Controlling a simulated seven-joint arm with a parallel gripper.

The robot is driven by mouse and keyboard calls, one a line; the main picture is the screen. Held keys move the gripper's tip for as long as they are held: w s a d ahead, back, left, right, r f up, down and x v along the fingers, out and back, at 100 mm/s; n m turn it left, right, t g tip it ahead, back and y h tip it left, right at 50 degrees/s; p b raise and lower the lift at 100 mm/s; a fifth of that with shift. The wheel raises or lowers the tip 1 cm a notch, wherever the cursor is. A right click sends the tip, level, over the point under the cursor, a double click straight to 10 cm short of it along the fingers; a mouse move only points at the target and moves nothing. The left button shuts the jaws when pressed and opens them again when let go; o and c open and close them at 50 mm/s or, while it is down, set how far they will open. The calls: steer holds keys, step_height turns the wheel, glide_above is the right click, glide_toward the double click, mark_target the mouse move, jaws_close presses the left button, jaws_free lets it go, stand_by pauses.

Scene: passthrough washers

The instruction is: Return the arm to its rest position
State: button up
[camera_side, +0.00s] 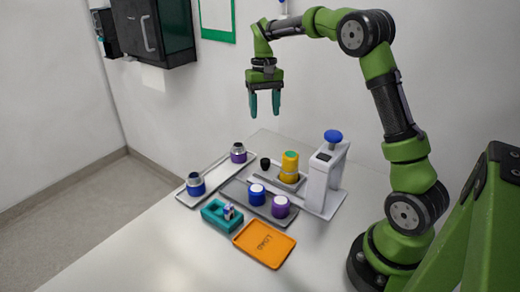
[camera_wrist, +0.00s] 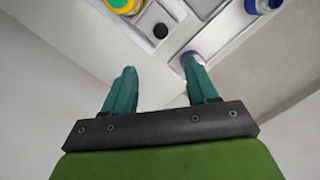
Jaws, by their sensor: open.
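My gripper (camera_side: 264,103) hangs high above the back of the table, pointing down, with its two teal fingers apart and nothing between them. In the wrist view my gripper (camera_wrist: 162,88) also shows its fingers spread and empty. My green arm arches up from the right side of the table, bent at the elbow. No object touches the fingers in the side view. In the wrist view the purple-and-grey container (camera_wrist: 190,58) shows behind the right fingertip, partly hidden by it.
A white tray (camera_side: 212,180) holds a blue container (camera_side: 195,184) and a purple one. A white press with a blue knob (camera_side: 333,136) stands beside a yellow container (camera_side: 289,166). A dark wall cabinet hangs upper left.

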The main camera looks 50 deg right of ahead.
steer(key=s+a+r+n+t, duration=0.1)
steer(key=s+a+t, duration=0.3)
steer(key=s+a, duration=0.5)
steer(key=s+a+r+n+t, duration=0.2)
steer(key=s+a+r+t, duration=0.2)
steer(key=s+a, duration=0.4)
steer(key=s, duration=0.2)
steer(key=shift+s+a+r+y, duration=0.25)
steer(key=shift+s+a+y, duration=0.15)
